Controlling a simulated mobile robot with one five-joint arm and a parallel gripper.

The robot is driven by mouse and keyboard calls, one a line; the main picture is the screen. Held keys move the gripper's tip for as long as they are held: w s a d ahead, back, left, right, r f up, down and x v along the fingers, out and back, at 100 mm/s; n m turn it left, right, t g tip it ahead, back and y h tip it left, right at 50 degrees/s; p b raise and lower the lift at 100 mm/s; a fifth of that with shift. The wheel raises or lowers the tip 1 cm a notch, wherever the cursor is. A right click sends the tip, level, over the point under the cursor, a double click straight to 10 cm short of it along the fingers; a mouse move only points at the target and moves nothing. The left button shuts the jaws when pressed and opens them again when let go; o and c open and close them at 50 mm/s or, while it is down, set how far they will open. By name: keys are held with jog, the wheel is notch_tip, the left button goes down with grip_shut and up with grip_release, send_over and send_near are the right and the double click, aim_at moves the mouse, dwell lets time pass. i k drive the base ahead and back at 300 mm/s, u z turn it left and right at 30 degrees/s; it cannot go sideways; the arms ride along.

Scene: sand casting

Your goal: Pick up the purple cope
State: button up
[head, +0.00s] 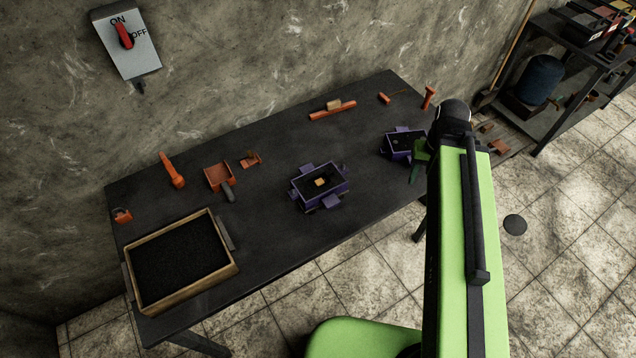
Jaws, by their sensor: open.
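Two purple flask frames stand on the dark table (270,240). One purple frame (335,198) is near the middle, with dark filling and a small yellow-orange block (320,182) inside. The other purple frame (397,151) is near the right end, partly hidden behind my gripper. I cannot tell from their looks which one is the cope. My gripper (416,168) has green fingers and is open. In the picture it is at the right side of the right-hand frame; whether it touches the frame cannot be told. Nothing shows between its fingers.
A wooden tray of black sand (216,220) sits at the table's left front. An orange scoop (219,178), an orange rammer-like tool (172,172), and an orange bar (333,113) lie along the back. A shelf (565,112) stands at right. Table between the frames is clear.

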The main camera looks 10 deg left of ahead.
aim_at(399, 144)
jog(key=u, duration=5.5)
jog(key=i, duration=0.1)
jog(key=z, duration=1.55)
jog(key=k, duration=1.8)
jog(key=z, duration=0.5)
jog(key=i, duration=1.05)
jog(key=u, duration=0.1)
